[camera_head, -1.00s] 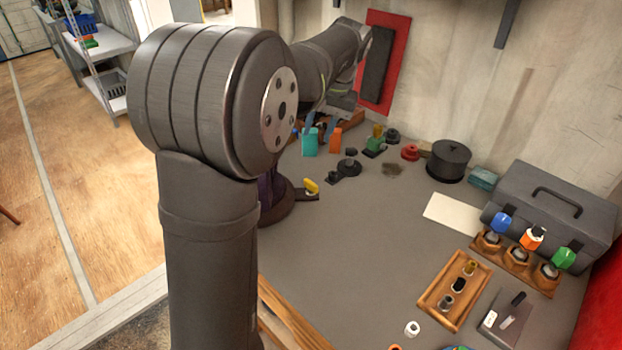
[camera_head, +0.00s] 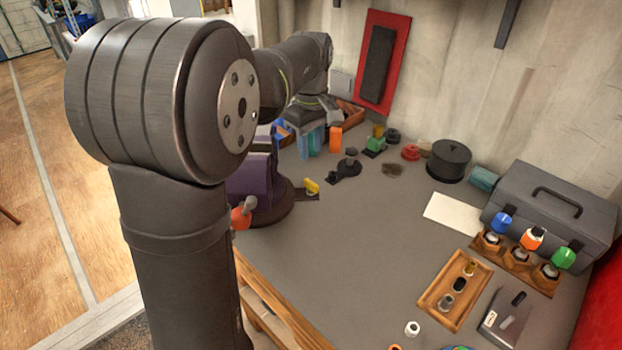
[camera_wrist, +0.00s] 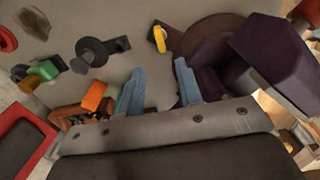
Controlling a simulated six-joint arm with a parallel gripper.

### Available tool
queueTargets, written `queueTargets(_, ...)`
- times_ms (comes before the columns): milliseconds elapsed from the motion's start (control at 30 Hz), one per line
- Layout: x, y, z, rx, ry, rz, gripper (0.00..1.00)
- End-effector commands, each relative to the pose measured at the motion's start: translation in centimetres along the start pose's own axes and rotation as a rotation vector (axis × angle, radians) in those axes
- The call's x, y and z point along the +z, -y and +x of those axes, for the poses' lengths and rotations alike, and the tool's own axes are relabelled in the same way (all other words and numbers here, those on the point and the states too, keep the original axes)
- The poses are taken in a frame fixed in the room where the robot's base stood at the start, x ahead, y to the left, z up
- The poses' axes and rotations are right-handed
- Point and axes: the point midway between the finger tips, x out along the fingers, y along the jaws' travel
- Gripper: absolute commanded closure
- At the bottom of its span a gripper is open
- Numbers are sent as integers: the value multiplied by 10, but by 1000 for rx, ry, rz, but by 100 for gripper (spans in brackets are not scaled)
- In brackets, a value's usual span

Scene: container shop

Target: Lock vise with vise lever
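The purple vise (camera_head: 252,178) stands on a round dark base (camera_head: 270,212), partly hidden behind my arm. It also shows at the right in the wrist view (camera_wrist: 270,60). A small yellow-tipped lever (camera_head: 311,186) sits at the base's edge and shows as a yellow piece in the wrist view (camera_wrist: 160,38). A red piece with a grey knob (camera_head: 241,216) shows at the vise's near side; I cannot tell which is the vise lever. My gripper (camera_wrist: 160,88) is open, its blue fingers apart with nothing visible between them. It is beside the vise, apart from the yellow lever.
An orange block (camera_head: 335,139), a black knobbed piece (camera_head: 349,164) and a green piece (camera_head: 376,144) stand near my gripper. A black pot (camera_head: 448,161), a grey toolbox (camera_head: 552,210) and a wooden tray (camera_head: 433,302) are further right. The middle of the bench is clear.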

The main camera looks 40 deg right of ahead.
Motion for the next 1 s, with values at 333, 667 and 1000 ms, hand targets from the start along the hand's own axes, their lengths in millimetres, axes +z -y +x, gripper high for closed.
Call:
queueTargets(333,0,1,74,-4,2,2,67)
queueTargets(667,0,0,104,0,-1,2,67)
queueTargets(1000,0,0,105,0,-1,2,81)
